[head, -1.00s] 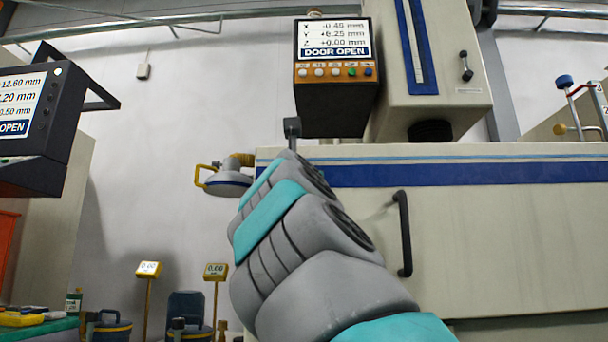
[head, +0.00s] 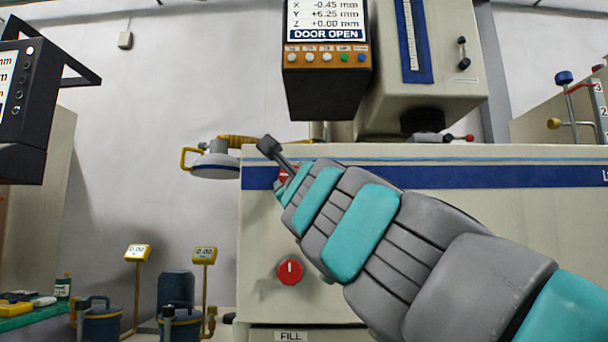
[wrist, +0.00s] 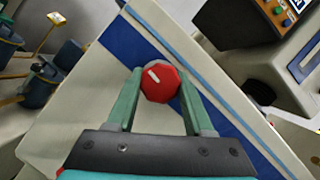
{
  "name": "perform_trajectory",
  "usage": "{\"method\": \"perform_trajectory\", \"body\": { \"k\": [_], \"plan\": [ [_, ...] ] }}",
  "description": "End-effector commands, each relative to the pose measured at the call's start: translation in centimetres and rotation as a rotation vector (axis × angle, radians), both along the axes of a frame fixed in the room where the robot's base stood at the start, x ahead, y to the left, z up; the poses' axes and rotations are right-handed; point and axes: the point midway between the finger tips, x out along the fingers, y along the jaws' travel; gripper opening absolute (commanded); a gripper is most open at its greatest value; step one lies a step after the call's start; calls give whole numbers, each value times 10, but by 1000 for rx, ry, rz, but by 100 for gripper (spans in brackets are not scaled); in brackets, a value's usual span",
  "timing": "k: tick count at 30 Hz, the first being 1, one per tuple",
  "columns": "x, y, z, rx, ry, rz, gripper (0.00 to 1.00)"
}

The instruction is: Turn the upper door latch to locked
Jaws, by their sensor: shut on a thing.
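The upper door latch is a red knob (wrist: 158,88) with a white mark, on the blue stripe of the cream machine front (head: 258,235). In the wrist view the mark runs roughly along the stripe. In the head view only a small part of the upper latch (head: 283,174) shows beside my arm. My gripper (wrist: 161,82) is shut on this knob, one teal finger on each side. A lower red knob (head: 289,271) sits below on the same front, its white mark upright and nothing touching it.
The display (head: 326,45) above reads DOOR OPEN. A lamp-like grey fitting with a yellow handle (head: 212,162) stands out left of the machine. Yellow gauges on posts (head: 205,255) and dark canisters (head: 180,325) stand at lower left. My arm hides much of the machine front.

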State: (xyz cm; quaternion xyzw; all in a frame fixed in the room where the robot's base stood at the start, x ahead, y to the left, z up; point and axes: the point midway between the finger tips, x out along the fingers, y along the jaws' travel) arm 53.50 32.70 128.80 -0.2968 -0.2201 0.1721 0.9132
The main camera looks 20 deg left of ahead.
Motion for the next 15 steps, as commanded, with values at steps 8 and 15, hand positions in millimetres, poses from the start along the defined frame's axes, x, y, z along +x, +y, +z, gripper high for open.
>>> {"method": "perform_trajectory", "body": {
  "k": [8,15],
  "plan": [
    [-2,-1,4,-89,-28,3,0],
    [-1,-1,2,-125,-35,2,0]
  ]
}}
